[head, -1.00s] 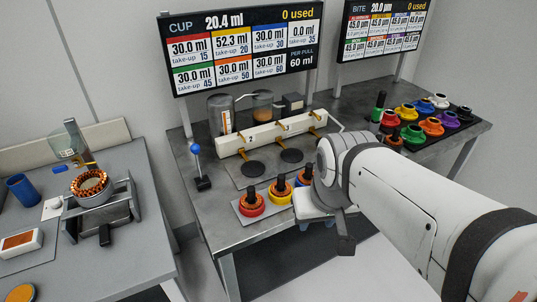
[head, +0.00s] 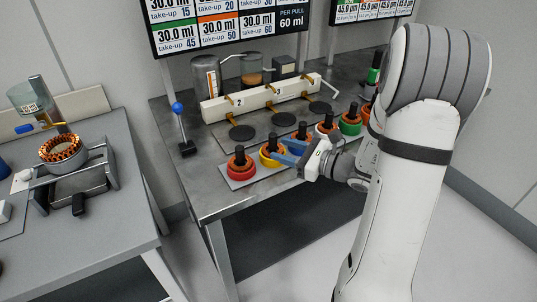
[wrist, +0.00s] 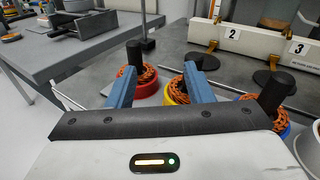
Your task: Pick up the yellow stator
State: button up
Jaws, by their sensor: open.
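The yellow stator (head: 265,160) has a yellow ring, copper windings and a dark upright post. It sits in a row on the grey table between the red stator (head: 240,172) and another stator farther back. My gripper (head: 278,151) is open, with its blue fingers beside the yellow stator, reaching in from the right. In the wrist view, the yellow stator (wrist: 175,96) is partly hidden by the right finger, and the red stator (wrist: 148,90) shows partly behind the left finger. Whether the fingers touch either one cannot be told.
A blue-ringed stator (wrist: 284,130) stands close on the right in the wrist view. A green stator (head: 350,124) is farther along the row. A white numbered bar (head: 260,98) and a blue-knobbed lever (head: 182,128) stand behind. A separate bench (head: 120,215) is at left.

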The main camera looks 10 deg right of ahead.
aim_at(276, 142)
jog(key=d, duration=0.1)
jog(key=w+d+f+m+t, duration=0.1)
jog(key=w+d+m+t+h, duration=0.1)
jog(key=shift+f, duration=0.35)
jog(key=shift+w+a+m, duration=0.1)
jog(key=shift+w+m, duration=0.2)
jog(key=shift+m, duration=0.1)
jog(key=x, duration=0.7)
jog(key=shift+f+p, duration=0.3)
jog(key=shift+f, duration=0.05)
jog(key=shift+c, duration=0.2)
grip_shut()
